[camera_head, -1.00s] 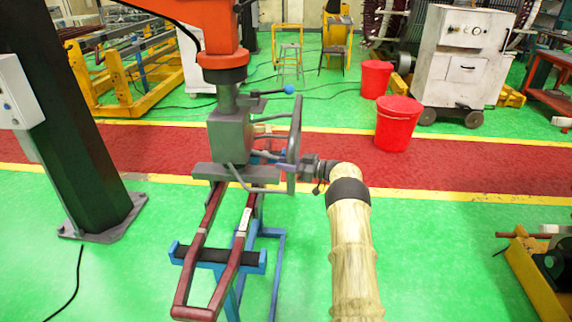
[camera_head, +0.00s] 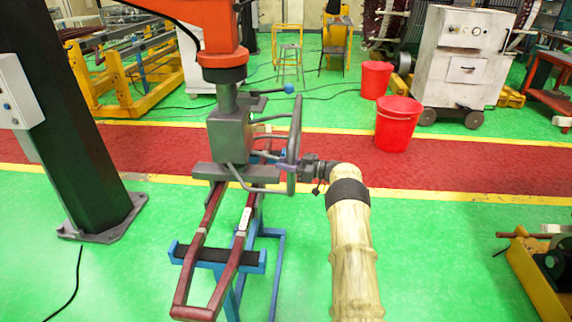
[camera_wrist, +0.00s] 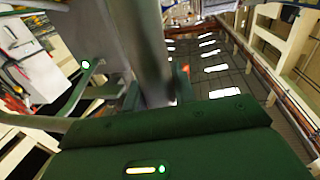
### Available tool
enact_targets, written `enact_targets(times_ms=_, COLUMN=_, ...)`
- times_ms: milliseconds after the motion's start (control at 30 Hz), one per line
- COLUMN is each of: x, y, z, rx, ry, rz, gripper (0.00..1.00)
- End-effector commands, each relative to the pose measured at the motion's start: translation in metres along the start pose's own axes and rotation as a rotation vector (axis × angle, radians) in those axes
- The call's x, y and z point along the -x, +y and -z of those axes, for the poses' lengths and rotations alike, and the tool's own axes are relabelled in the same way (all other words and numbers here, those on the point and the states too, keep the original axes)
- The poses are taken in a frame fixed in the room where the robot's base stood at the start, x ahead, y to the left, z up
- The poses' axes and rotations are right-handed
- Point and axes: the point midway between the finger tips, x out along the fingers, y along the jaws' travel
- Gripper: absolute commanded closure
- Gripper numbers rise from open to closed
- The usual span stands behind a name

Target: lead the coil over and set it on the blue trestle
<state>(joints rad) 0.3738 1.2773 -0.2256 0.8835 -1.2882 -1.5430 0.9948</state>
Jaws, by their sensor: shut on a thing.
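The coil, a long dark-red loop (camera_head: 195,313), lies near level in the head view. Its far end runs under a grey clamp block (camera_head: 230,137) that hangs from an orange hoist arm (camera_head: 208,30). The blue trestle (camera_head: 262,262) with a black pad stands beneath the coil. The coil crosses above the pad; whether they touch I cannot tell. My gripper (camera_head: 303,167) is shut on the grey handle (camera_head: 293,140) at the right side of the clamp. Its fingertips are partly hidden. In the wrist view a grey bar (camera_wrist: 135,50) stands close in front of my gripper's green body.
A dark post (camera_head: 80,150) stands at left on the green floor. Two red buckets (camera_head: 397,128) and a white wheeled cabinet (camera_head: 462,60) are behind, at right. A yellow-framed machine (camera_head: 535,275) is at the right edge. Green floor is free between it and my arm.

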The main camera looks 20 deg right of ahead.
Motion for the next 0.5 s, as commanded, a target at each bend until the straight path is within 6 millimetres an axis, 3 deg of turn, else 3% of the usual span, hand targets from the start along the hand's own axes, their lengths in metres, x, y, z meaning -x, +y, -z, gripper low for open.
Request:
enact_targets(times_ms=33, x=0.001, y=-0.0033, z=-0.0176, rx=-0.02, ry=-0.022, rz=0.004, gripper=1.0)
enact_targets(times_ms=467, x=0.0013, y=-0.003, z=-0.0178, rx=-0.019, ry=-0.023, rz=0.003, gripper=1.0)
enact_targets(times_ms=500, x=0.0013, y=-0.0029, z=-0.0178, rx=-0.02, ry=-0.023, rz=0.003, gripper=0.67)
